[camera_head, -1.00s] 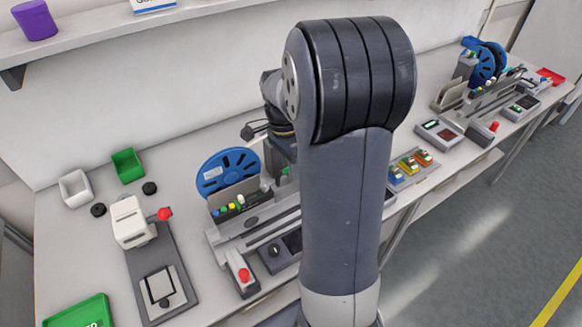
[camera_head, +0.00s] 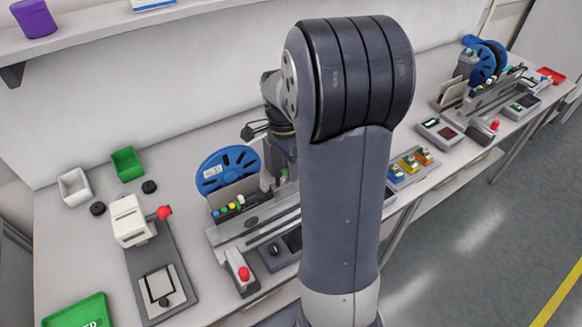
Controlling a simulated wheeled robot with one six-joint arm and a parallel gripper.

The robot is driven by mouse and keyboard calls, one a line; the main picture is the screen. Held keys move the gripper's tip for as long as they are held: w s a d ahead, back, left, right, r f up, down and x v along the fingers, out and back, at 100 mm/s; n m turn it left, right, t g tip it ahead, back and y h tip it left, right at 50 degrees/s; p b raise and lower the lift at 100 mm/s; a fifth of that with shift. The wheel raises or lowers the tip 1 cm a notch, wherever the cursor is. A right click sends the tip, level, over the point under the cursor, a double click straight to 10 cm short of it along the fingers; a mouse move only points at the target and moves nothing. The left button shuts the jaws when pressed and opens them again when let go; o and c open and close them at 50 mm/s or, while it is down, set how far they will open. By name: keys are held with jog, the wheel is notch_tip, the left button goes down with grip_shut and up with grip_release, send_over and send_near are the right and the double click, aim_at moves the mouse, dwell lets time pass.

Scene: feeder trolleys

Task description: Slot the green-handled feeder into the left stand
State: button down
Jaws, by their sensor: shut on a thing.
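The left stand (camera_head: 272,226) is a long grey railed unit on the near bench, partly hidden by my arm. A blue reel (camera_head: 228,170) stands upright at its back, behind a beige plate and a row of coloured knobs. My gripper (camera_head: 281,168) shows only in part, just right of the reel and left of my large arm link. It is shut on the green-handled feeder, of which a small green patch (camera_head: 284,173) shows beneath it. The feeder's lower end and its fit in the stand's slots are hidden, so I cannot tell whether it is seated.
A second stand (camera_head: 484,103) with a blue reel is at the far right. A white press with a red knob (camera_head: 132,222), a green bin (camera_head: 127,164), a white bin (camera_head: 75,187) and a green tray (camera_head: 78,312) are on the left. Coloured blocks (camera_head: 410,165) sit right of my arm.

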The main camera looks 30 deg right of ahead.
jog(key=shift+d+r, duration=0.1)
jog(key=shift+d, duration=1.25)
jog(key=c, duration=1.4)
grip_release()
jog(key=r, duration=0.3)
jog(key=w+r, duration=0.1)
jog(key=r, duration=0.3)
jog(key=w+r, duration=0.1)
jog(key=r, duration=0.2)
jog(key=shift+a+r, duration=0.1)
jog(key=shift+r, duration=0.15)
